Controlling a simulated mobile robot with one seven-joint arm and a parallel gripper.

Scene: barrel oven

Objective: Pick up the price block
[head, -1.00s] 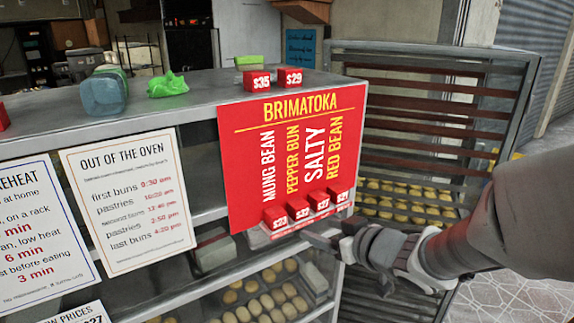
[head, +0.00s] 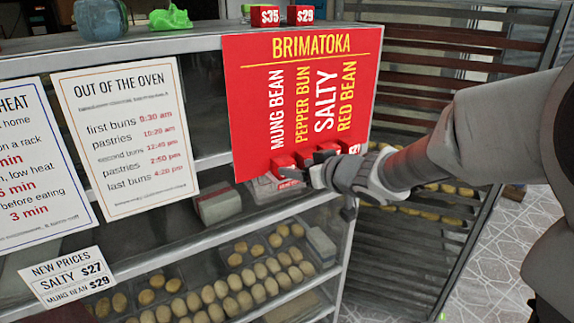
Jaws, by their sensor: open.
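Two red price blocks stand on the counter top, one marked $35 (head: 265,16) and one marked $29 (head: 300,15). More red price blocks (head: 284,162) sit in a row on a small ledge at the foot of the red BRIMATOKA sign (head: 250,110). My gripper (head: 298,177) reaches in from the right and is open, just in front of and slightly below this row. It hides the fronts of most of these blocks. I cannot tell whether a finger touches a block. No block is seen held.
A green crumpled item (head: 168,18) and a blue-grey jar (head: 101,18) stand on the counter top (head: 200,43). Paper notices (head: 125,130) hang on the case front. Shelves of buns (head: 220,290) lie below. A slatted rack (head: 430,110) stands behind my arm.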

